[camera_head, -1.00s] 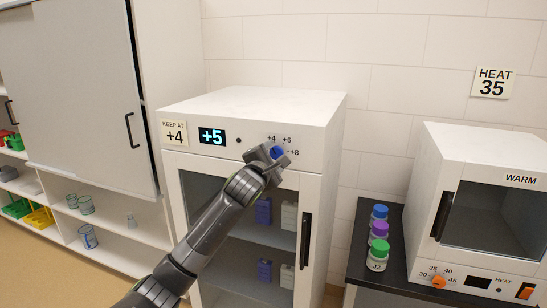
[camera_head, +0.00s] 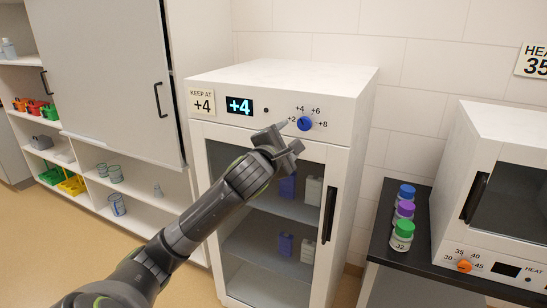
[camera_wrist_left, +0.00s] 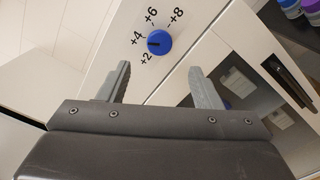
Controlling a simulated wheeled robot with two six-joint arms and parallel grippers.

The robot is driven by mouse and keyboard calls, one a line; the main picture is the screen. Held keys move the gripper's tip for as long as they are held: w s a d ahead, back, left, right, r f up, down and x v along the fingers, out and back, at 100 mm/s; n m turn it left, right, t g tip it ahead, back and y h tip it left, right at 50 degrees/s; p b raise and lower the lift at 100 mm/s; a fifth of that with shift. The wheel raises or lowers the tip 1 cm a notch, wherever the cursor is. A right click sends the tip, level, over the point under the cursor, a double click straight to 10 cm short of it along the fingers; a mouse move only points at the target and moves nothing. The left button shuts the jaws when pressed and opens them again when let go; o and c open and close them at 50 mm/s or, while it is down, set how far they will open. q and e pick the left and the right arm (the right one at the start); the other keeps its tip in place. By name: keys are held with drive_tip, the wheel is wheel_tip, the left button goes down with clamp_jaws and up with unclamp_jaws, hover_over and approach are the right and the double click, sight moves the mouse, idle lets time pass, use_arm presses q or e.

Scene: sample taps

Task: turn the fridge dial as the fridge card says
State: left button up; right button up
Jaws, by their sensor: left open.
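The fridge (camera_head: 280,85) has a card (camera_head: 201,102) that reads KEEP AT +4. Its lit display (camera_head: 239,106) reads +4. The blue fridge dial (camera_head: 305,124) is at the right of the panel, with marks +2, +4, +6 and +8 around it. In the wrist view the dial (camera_wrist_left: 159,42) shows a dark pointer line toward the +4 side. My left gripper (camera_head: 291,139) is open and empty, just below and left of the dial in the head view. In the wrist view the dial lies beyond the open fingers (camera_wrist_left: 160,69), apart from them.
The fridge door handle (camera_head: 329,214) stands out at the right of the door. Shelves (camera_head: 135,205) with glassware are at left.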

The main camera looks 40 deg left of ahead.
use_arm(q)
drive_tip(key=v, duration=0.8)
idle(0.4)
